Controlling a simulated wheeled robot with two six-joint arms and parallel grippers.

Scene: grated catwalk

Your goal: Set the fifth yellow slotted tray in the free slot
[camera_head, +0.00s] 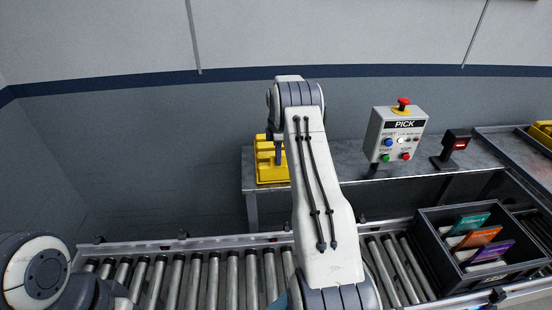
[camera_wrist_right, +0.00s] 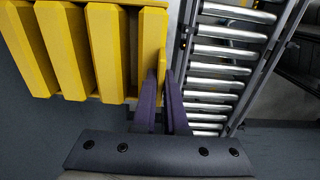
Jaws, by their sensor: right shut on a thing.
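A yellow slotted tray (camera_head: 267,170) is at the left end of the grey metal table in the head view. In the right wrist view it is large at upper left (camera_wrist_right: 100,60), with dark slots between yellow ribs. My right gripper (camera_wrist_right: 162,88) is shut on the tray's edge, with its two dark purple fingers close together. In the head view this gripper (camera_head: 278,150) is partly hidden by my arm. I cannot tell whether the tray rests on the table or hangs just above it. My left gripper is out of view. I cannot make out a free slot.
A roller conveyor (camera_head: 195,280) runs across the front. A dark crate (camera_head: 433,250) with teal, orange and purple items stands at its right. On the table (camera_head: 350,184) are a PICK button box (camera_head: 395,135) and a small scanner-like device (camera_head: 453,147). More yellow shows at the far right (camera_head: 542,134).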

